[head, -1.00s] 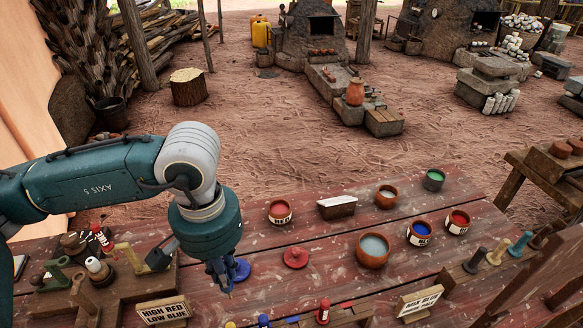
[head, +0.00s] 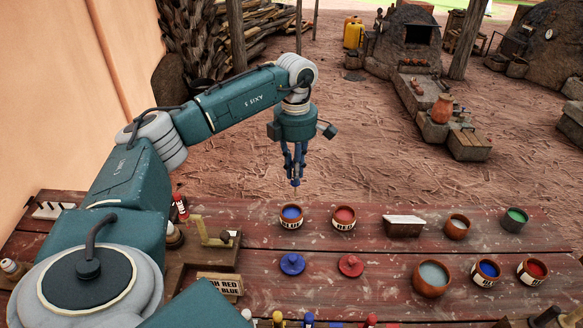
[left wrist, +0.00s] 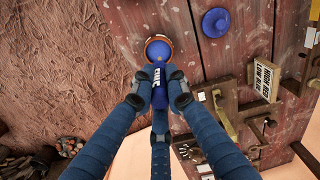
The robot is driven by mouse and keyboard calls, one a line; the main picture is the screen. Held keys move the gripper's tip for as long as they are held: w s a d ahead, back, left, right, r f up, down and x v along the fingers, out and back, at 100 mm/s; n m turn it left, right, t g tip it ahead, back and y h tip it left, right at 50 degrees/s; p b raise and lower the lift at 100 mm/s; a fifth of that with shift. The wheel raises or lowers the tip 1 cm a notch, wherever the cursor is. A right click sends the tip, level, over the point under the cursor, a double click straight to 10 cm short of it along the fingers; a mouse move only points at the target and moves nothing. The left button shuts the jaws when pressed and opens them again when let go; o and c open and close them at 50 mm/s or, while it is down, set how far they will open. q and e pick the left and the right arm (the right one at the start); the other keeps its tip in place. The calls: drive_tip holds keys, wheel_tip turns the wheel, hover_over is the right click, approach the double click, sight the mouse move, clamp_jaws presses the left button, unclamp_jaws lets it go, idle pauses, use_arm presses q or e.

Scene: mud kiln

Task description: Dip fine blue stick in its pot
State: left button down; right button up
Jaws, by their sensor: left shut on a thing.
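My left gripper (head: 294,168) is shut on a blue stick (head: 295,182) held point down, raised over the far edge of the table. In the left wrist view the stick (left wrist: 159,94) has a white label that seems to read FINE. An open pot of blue paint (head: 291,216) stands at the table's far edge, just below the stick in the head view. In the left wrist view the stick overlaps the near rim of this blue pot (left wrist: 158,46). The stick's tip looks apart from the paint. A blue lid (head: 292,264) lies in front of the pot. My right gripper is out of view.
A red pot (head: 343,217) stands close right of the blue pot, with a red lid (head: 350,265) in front. A wooden rack (head: 212,251) stands left.

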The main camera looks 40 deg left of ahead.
sight(292, 185)
use_arm(q)
drive_tip(key=shift+n, duration=0.7)
drive_tip(key=f+b, duration=0.2)
drive_tip(key=a+f+b, duration=0.1)
drive_tip(key=f+b, duration=0.1)
drive_tip(key=f, duration=0.1)
drive_tip(key=shift+a+f+b, duration=0.2)
drive_tip(key=shift+f+b, duration=0.15)
drive_tip(key=shift+b, duration=0.05)
drive_tip(key=shift+r+p, duration=0.1)
drive_tip(key=shift+p, duration=0.45)
drive_tip(key=shift+f, duration=0.2)
wheel_tip(292, 185, down, 3)
drive_tip(key=shift+f+b, duration=0.15)
drive_tip(key=shift+b, duration=0.7)
idle(0.5)
idle(0.8)
